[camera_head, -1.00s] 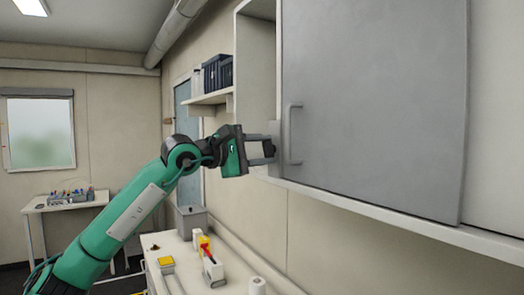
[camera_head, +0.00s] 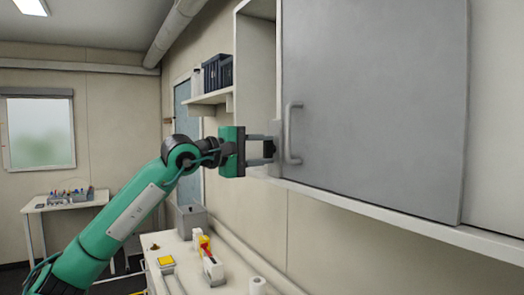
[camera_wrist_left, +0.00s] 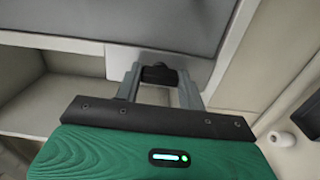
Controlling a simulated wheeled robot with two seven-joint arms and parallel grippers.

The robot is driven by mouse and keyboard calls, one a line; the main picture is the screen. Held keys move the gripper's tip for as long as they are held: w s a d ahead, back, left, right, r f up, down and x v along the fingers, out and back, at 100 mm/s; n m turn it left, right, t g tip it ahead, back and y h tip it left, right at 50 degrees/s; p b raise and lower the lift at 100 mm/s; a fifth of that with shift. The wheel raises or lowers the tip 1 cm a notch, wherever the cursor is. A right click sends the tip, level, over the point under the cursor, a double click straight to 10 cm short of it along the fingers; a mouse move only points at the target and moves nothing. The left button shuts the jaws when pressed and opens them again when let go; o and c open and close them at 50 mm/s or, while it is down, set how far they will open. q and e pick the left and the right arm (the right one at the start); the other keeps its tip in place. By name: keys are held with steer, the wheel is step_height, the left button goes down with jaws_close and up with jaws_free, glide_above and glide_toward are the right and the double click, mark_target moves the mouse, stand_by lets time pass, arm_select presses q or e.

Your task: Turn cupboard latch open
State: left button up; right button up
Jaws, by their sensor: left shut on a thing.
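The grey cupboard door (camera_head: 375,105) fills the upper right of the head view, with a bar handle (camera_head: 291,133) near its left edge. The dark latch (camera_wrist_left: 159,75) sits at the door's lower edge in the left wrist view, on a pale plate (camera_wrist_left: 150,58). My left gripper (camera_head: 271,149) is shut on the latch; in the wrist view its two fingers (camera_wrist_left: 158,82) stand on either side of it. My right gripper is not in view.
The cupboard's open section (camera_head: 258,75) lies left of the door. A shelf (camera_head: 211,97) with dark bins (camera_head: 217,72) is beyond it. Below, a white bench (camera_head: 183,260) carries a grey box (camera_head: 191,218) and small devices. Free air surrounds my left forearm.

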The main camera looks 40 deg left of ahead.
arm_select(q)
steer(key=o, duration=1)
steer(key=shift+s+f, duration=0.1)
steer(key=shift+s+a+b, duration=0.15)
steer(key=shift+s+b, duration=0.05)
steer(key=shift+b, duration=0.15)
steer(key=b+v, duration=0.9)
steer(key=v, duration=0.4)
steer(key=shift+s, duration=0.1)
